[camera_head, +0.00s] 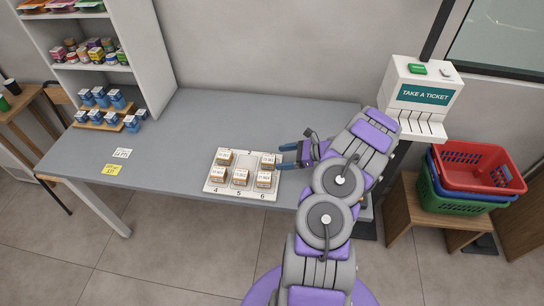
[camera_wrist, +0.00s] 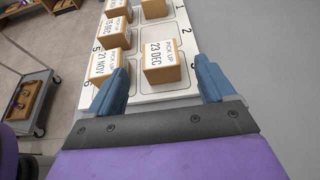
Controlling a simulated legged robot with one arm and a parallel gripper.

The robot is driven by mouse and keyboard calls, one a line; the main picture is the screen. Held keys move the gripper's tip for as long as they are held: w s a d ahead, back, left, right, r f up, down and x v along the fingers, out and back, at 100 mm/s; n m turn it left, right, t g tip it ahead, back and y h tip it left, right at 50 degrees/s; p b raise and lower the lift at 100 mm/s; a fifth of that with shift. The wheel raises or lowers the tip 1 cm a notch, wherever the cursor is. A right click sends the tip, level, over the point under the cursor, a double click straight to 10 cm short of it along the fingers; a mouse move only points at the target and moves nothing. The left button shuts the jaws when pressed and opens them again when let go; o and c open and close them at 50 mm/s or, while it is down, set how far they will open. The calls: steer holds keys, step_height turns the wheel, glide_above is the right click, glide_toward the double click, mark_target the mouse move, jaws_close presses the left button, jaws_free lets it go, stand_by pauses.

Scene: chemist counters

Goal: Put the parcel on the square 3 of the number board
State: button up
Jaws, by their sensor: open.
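The white number board (camera_head: 248,196) lies on the grey counter and bears several small brown labelled parcels. In the far row, parcels stand at the left and right ends, and the middle place is bare. The right-end parcel (camera_head: 268,161), marked 23 DEC in the wrist view (camera_wrist: 162,62), stands on the place that follows 2; its number is hidden. My gripper (camera_head: 282,156) is open beside it. In the wrist view the blue fingertips (camera_wrist: 160,72) flank this parcel with gaps.
Blue-and-white boxes (camera_head: 100,98) stand on a wooden stepped stand at the counter's left. Paper labels (camera_head: 122,153) lie near the left front edge. A white ticket dispenser (camera_head: 420,98) and stacked baskets (camera_head: 480,168) are at the right. The counter behind the board is clear.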

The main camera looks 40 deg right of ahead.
steer(key=v, duration=0.3)
steer(key=shift+r+p, duration=0.1)
steer(key=shift+p, duration=0.2)
steer(key=shift+w+a+r, duration=0.1)
steer(key=shift+a+r, duration=0.05)
steer(key=shift+r, duration=0.15)
steer(key=w+a+r+n+g+y, duration=0.1)
steer(key=a+r+n+g, duration=0.3)
steer(key=a+r+n, duration=0.55)
steer(key=w+a+r+n+g+y, duration=0.1)
steer(key=w+a+r+n+g, duration=0.15)
steer(key=a+r, duration=0.8)
steer(key=s+a+r+n+g+h, duration=0.25)
steer(key=s+a+n, duration=0.25)
steer(key=s+a, duration=0.35)
steer(key=s+a+r+n+g+h, duration=0.1)
steer(key=s+a+n+g+h, duration=0.3)
steer(key=s+a, duration=0.45)
steer(key=s+r+n+t+h, duration=0.1)
steer(key=s+n+h, duration=0.3)
steer(key=s, duration=0.9)
steer(key=n, duration=0.3)
steer(key=shift+s+d, duration=0.2)
steer(key=shift+d, duration=0.1)
